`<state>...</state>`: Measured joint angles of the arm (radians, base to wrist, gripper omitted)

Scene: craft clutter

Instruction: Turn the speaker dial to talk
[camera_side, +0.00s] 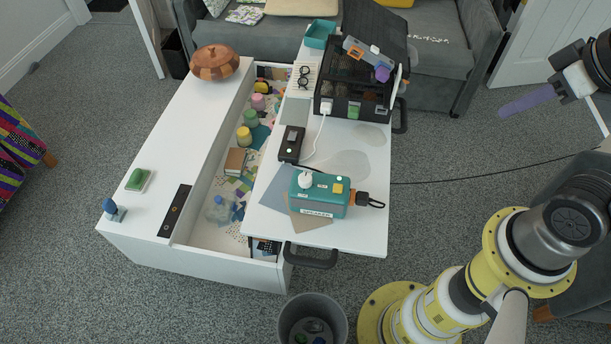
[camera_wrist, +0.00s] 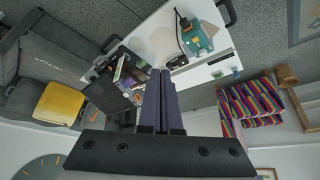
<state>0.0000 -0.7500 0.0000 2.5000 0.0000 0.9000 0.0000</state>
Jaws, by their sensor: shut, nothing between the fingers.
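The teal speaker box (camera_side: 318,212) stands at the near end of the white top, with a label on its front. A white dial (camera_side: 305,181) sits on its upper left, beside a yellow button (camera_side: 338,187). Which setting the dial points to is too small to tell. The speaker also shows in the wrist view (camera_wrist: 199,39), near the top. My gripper (camera_side: 502,110) is at the far right, well apart from the speaker and above the floor. Its purple fingers are shut together and empty, as the wrist view (camera_wrist: 160,72) shows.
An orange and black plug (camera_side: 370,201) sticks out right of the speaker. A black device with a white cable (camera_side: 291,143) lies behind it, and a black mesh crate (camera_side: 355,95) stands farther back. An open drawer of craft items is at left, a grey bin (camera_side: 312,312) in front.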

